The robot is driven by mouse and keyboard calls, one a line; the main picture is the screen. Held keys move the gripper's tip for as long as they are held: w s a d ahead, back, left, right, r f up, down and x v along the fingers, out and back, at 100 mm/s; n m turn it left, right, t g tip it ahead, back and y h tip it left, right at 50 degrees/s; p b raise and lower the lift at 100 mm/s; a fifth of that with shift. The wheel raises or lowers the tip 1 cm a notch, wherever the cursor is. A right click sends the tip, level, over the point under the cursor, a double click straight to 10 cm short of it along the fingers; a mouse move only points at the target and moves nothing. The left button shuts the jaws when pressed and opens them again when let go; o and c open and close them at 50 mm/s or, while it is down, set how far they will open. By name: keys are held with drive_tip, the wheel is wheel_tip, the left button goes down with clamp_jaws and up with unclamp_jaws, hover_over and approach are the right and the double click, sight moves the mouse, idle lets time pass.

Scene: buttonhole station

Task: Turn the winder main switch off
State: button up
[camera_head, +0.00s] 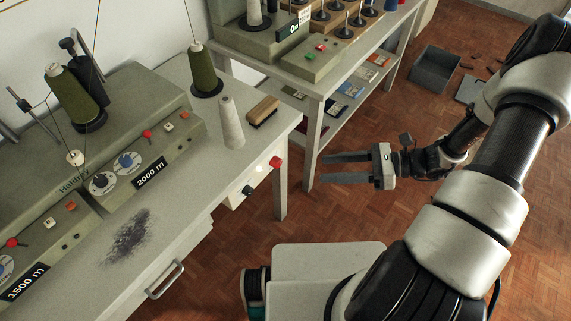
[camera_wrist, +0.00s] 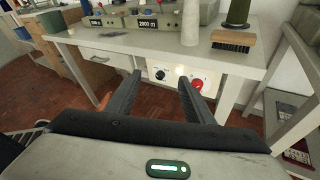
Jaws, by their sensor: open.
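A pale switch panel (camera_head: 259,177) sits on the front edge of the thread machine's table, at its right end. It carries a black rotary knob (camera_head: 247,190) on the left and a red button or knob (camera_head: 276,162) on the right. In the wrist view the black knob (camera_wrist: 161,74) and the red one (camera_wrist: 197,83) show beyond the fingers. I cannot tell from its markings which is the main switch. My gripper (camera_head: 322,168) is open and empty, fingers pointing toward the panel and apart from it. The gripper's fingers (camera_wrist: 160,77) also frame the panel in the wrist view.
The machine table (camera_head: 190,205) holds green spools, a grey cone (camera_head: 231,122) and a brush (camera_head: 263,110). A drawer handle (camera_head: 165,280) juts from its front. A second bench (camera_head: 300,75) stands behind, with a grey bin (camera_head: 435,69) on the floor. Floor between gripper and panel is clear.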

wheel_tip(320, 180, down, 14)
drive_tip(key=d+f+m+t+b, duration=0.1)
drive_tip(key=m+t+b, duration=0.2)
drive_tip(key=m+t, duration=0.75)
drive_tip(key=m+g, duration=0.2)
approach(280, 164)
drive_tip(key=shift+t, duration=0.25)
drive_tip(key=x, duration=0.8)
drive_tip(key=shift+s+a, duration=0.1)
drive_tip(key=shift+a, duration=0.1)
drive_tip(key=c, duration=1)
drive_tip(key=shift+n, duration=0.25)
drive_tip(key=shift+c, duration=0.2)
